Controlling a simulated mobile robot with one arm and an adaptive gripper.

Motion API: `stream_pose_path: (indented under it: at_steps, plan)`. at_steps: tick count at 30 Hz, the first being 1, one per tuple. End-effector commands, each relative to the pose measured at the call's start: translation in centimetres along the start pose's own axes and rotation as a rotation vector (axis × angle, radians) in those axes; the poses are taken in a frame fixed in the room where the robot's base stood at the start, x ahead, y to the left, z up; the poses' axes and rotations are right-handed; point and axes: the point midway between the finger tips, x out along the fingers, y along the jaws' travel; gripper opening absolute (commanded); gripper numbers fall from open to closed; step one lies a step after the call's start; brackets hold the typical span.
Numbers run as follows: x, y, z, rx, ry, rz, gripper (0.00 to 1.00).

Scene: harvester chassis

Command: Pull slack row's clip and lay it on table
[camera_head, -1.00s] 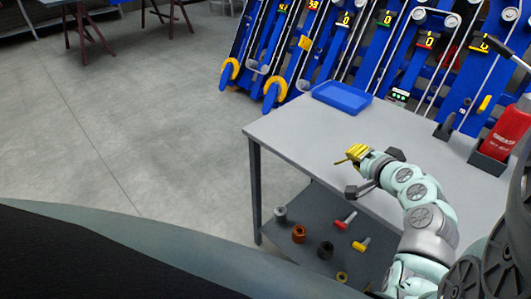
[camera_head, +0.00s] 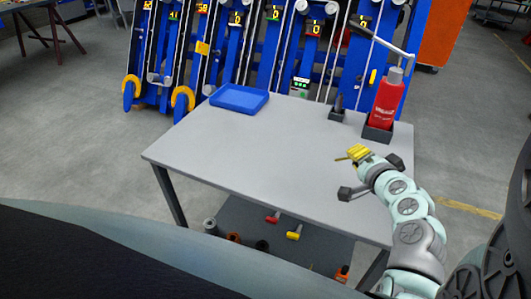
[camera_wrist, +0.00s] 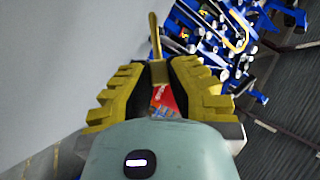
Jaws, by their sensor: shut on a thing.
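My gripper (camera_head: 357,153), with yellow ribbed fingers, is shut on a thin yellow clip (camera_wrist: 155,36). In the wrist view, the clip sticks out past the fingertips, and the rest of it is hidden between them. In the head view, only a small tip of the clip shows left of the fingers. The grey table (camera_head: 250,150) lies in front of me, and my gripper appears over its right part. I cannot tell the height between them. Blue chassis rows (camera_head: 235,50) with lit number displays stand behind the table. I cannot tell which row is slack.
A blue tray (camera_head: 239,99) sits at the table's back left. A red grease bottle (camera_head: 387,100) stands in a dark holder at the back right, beside a small dark holder (camera_head: 338,112). The table's middle and left are bare. Several parts lie on the lower shelf (camera_head: 255,222).

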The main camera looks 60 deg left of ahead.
Motion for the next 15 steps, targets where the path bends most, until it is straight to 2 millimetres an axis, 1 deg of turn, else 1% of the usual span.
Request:
stream_pose_path:
  at_steps: [1, 6, 12, 15]
  plan:
    - [0.5, 1.0, 0.8, -0.001, -0.004, -0.002, 0.0]
    - [1.3, 2.9, 1.8, -0.001, -0.004, -0.002, 0.0]
    - [2.0, 4.7, 2.8, -0.002, -0.007, 0.0, 0.0]
    - [2.2, 5.2, 3.1, -0.002, -0.007, -0.002, 0.0]
